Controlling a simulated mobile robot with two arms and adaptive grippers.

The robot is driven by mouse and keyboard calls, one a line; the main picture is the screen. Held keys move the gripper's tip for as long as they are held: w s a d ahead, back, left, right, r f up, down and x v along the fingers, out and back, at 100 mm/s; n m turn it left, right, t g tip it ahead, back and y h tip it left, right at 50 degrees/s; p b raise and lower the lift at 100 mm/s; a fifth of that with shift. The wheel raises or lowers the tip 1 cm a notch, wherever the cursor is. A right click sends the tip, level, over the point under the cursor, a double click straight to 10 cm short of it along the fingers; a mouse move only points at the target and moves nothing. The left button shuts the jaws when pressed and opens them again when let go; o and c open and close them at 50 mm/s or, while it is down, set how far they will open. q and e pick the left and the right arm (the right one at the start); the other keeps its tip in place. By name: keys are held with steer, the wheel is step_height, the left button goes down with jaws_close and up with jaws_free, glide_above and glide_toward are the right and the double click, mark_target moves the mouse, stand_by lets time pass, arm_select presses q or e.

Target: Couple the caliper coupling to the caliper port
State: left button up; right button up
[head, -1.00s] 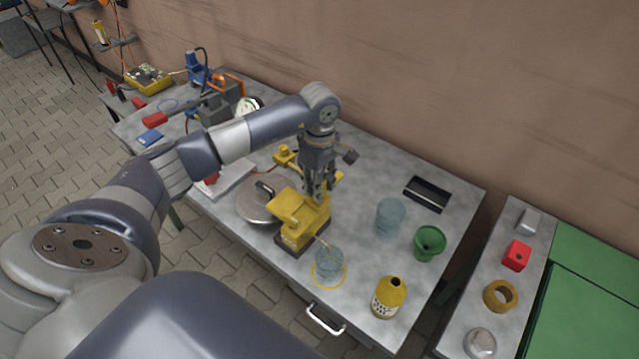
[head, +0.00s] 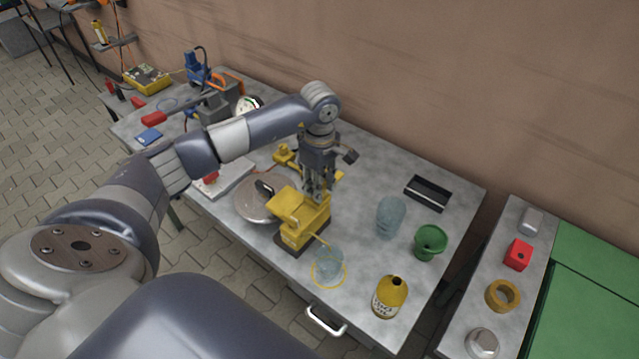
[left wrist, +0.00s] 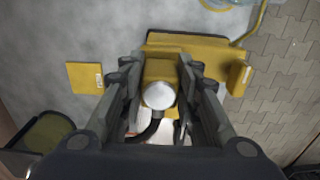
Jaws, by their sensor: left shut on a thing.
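A yellow caliper body (head: 300,212) stands on a dark base near the front edge of the metal table. My left gripper (head: 317,195) points down just behind its upper part. In the left wrist view, the gripper's fingers (left wrist: 160,98) are shut on a part with a round silver top (left wrist: 159,95), which I take for the caliper coupling. A black hose (left wrist: 148,132) shows beside it between the fingers. Yellow caliper parts (left wrist: 190,42) lie around it. The caliper port and the coupling's lower end are hidden, so I cannot tell whether they touch. My right gripper is not in view.
A round metal lid (head: 255,205) lies left of the caliper. A wall runs behind the table.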

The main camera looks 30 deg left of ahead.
arm_select(q)
steer(key=shift+f, duration=0.3)
steer(key=o, duration=1.1)
steer(key=shift+c, duration=0.2)
step_height(320, 180, up, 12)
